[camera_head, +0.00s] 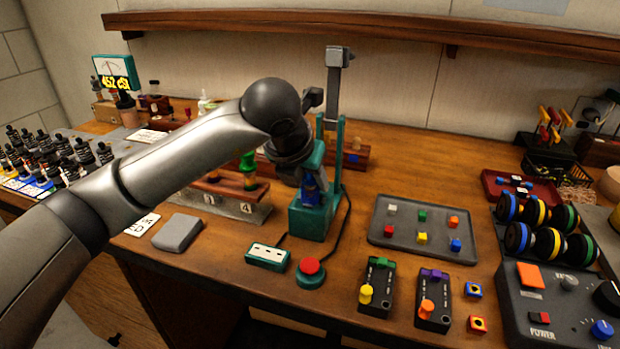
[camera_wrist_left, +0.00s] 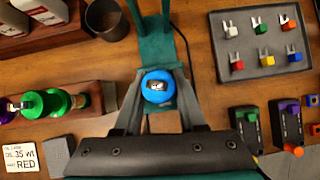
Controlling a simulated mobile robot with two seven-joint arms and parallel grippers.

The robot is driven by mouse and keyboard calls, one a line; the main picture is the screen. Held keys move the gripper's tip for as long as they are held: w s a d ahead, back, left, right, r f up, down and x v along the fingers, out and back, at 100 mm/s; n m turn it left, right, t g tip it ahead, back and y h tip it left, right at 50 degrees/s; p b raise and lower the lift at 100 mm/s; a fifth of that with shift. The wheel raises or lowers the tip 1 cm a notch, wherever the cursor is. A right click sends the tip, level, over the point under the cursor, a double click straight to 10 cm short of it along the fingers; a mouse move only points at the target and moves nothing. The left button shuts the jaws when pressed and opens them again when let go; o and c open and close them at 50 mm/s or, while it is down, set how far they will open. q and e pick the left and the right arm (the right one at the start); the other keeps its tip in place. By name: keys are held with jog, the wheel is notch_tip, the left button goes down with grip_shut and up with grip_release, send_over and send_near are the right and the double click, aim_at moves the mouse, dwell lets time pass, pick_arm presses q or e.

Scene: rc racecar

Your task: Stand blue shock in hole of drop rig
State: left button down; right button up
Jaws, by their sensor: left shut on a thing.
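The drop rig (camera_head: 311,222) is a teal stand with a block base and a tall grey-headed post, at the middle of the table in the head view. My left gripper (camera_head: 312,188) is just above its base, pointing down. It is shut on the blue shock (camera_head: 311,193). In the left wrist view the round blue top of the shock (camera_wrist_left: 157,87) sits between the two grey fingers (camera_wrist_left: 158,105), over the teal rig (camera_wrist_left: 157,50). The shock looks about upright. The hole and the shock's lower end are hidden, so I cannot tell whether it is in.
A red button (camera_head: 310,266) and a socket box (camera_head: 268,256) lie in front, with a cable at right. A grey tray (camera_head: 423,228) of small coloured parts lies to the right.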

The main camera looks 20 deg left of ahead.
pick_arm(q)
jog(key=shift+f, duration=0.25)
jog(key=shift+c, duration=2)
grip_release()
